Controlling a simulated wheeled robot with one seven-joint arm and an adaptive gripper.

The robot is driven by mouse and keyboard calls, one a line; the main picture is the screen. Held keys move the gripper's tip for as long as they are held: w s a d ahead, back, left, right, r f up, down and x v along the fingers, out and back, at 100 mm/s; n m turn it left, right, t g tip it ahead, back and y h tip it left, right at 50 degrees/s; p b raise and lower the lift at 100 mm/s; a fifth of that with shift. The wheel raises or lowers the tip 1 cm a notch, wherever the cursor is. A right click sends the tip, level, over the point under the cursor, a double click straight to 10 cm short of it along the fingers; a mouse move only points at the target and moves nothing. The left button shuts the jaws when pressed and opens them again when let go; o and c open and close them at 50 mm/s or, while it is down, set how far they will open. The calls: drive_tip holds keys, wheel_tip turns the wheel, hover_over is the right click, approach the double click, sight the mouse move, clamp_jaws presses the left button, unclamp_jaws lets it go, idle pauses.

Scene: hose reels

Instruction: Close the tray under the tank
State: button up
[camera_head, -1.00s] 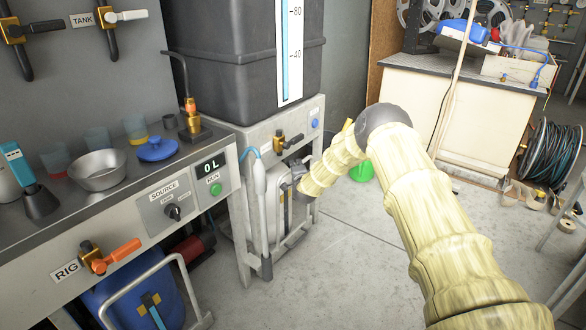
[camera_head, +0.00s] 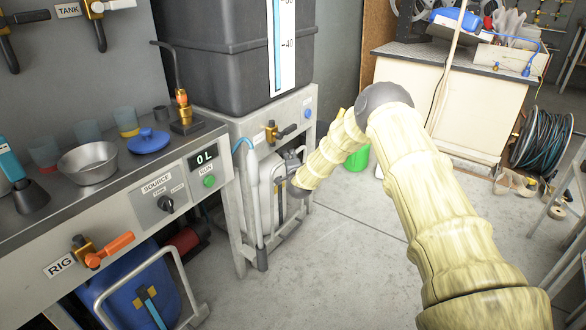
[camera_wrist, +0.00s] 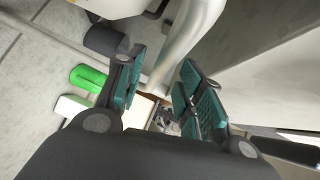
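The black tank (camera_head: 235,60) with a level gauge stands on a pale grey stand (camera_head: 240,128). Under it, a pale unit with a tubular frame (camera_head: 288,228) sits low in the stand; I take this to be the tray, but its inside and how far out it is cannot be made out. My gripper (camera_head: 290,184) is at the front of this unit, partly hidden by my arm in the head view. In the wrist view its teal-padded fingers (camera_wrist: 160,95) are apart, with a pale curved tube (camera_wrist: 187,40) showing beyond the gap. I cannot tell whether they touch it.
The bench (camera_head: 110,200) with a steel bowl, cups and a blue lid is at the left, with a blue drum (camera_head: 130,285) below. A green object (camera_head: 358,158) stands on the floor behind my arm. A cabinet and cable reel (camera_head: 541,138) are at the right. The floor between is mostly clear.

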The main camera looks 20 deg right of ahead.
drive_tip(key=v, duration=0.8)
drive_tip(key=shift+s, duration=0.4)
drive_tip(key=shift+a, duration=0.1)
drive_tip(key=s+a+f+n+g+y, duration=0.2)
drive_tip(key=s+a+f+n+g, duration=0.3)
drive_tip(key=s+f, duration=0.6)
drive_tip(key=s+a+f+n+g+y, duration=0.15)
drive_tip(key=s+a+f+n, duration=0.25)
drive_tip(key=s+a+f, duration=0.55)
drive_tip(key=s+f+n+g, duration=0.3)
drive_tip(key=s+n, duration=0.1)
drive_tip(key=s, duration=1.3)
drive_tip(key=s+f+n+g, duration=0.3)
drive_tip(key=s+f+g, duration=0.1)
drive_tip(key=s, duration=1.4)
drive_tip(key=s+r+n+g, duration=0.2)
drive_tip(key=s+n+g, duration=0.1)
drive_tip(key=s, duration=0.8)
wheel_tip(320, 180, up, 31)
drive_tip(key=p, duration=3)
drive_tip(key=shift+d+f, duration=0.2)
drive_tip(key=shift+d, duration=0.05)
